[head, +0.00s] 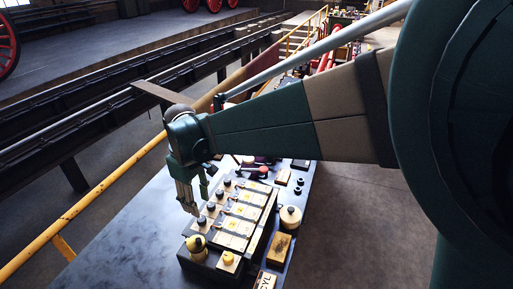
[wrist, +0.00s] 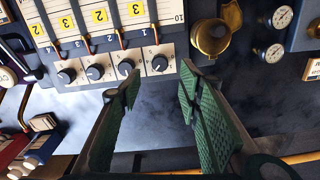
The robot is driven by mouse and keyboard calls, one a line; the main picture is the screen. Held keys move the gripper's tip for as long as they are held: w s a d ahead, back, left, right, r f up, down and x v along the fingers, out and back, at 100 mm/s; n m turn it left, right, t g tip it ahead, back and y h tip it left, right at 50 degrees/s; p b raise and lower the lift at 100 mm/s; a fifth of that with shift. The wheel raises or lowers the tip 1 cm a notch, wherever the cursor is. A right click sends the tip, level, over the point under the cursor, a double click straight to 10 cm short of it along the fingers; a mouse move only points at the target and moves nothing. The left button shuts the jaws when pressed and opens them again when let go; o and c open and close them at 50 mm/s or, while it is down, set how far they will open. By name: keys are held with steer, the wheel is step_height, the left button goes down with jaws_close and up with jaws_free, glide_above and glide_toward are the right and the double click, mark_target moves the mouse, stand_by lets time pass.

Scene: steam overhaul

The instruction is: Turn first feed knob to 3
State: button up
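A row of several dark feed knobs with white pointer marks runs along the panel edge in the wrist view. The rightmost knob (wrist: 159,62) lies between and just beyond my fingertips, and its neighbour (wrist: 125,67) is close to the left finger. My gripper (wrist: 160,75) is open and empty. In the head view, my gripper (head: 198,203) hangs at the left edge of the panel, close to the nearest knob (head: 201,220).
A brass cup with an open lid (wrist: 210,37) stands right of the knobs, with two small gauges (wrist: 282,17) beyond. Small blocks (wrist: 43,122) sit at lower left. The dark tabletop (head: 130,230) left of the panel is clear. A yellow rail (head: 110,180) runs along its left.

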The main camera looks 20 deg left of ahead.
steer(key=shift+r, duration=1.7)
steer(key=shift+d, duration=0.1)
steer(key=w+d+r+m+t+y, duration=0.1)
steer(key=w+d+r+m, duration=0.15)
steer(key=d, duration=0.85)
steer(key=w+d+r+m+t, duration=0.1)
steer(key=w+d+r+m, duration=0.15)
steer(key=d, duration=0.95)
steer(key=w+d+r+m+t+y, duration=0.1)
steer(key=d+r+m, duration=0.15)
steer(key=d, duration=0.85)
steer(key=s+d+f+m+t, duration=0.1)
steer(key=s+d+m, duration=0.2)
steer(key=d, duration=0.6)
steer(key=s+d+f+m+t+h+b, duration=0.1)
steer(key=s+d, duration=0.3)
steer(key=d, duration=0.5)
steer(key=s+d+f+m+t+h, duration=0.1)
steer(key=s+d+f+m+t, duration=0.1)
steer(key=d, duration=0.7)
steer(key=s+m, duration=0.1)
steer(key=m, duration=0.1)
steer(key=shift+s+f+m+b, duration=0.35)
steer(key=shift+f, duration=0.05)
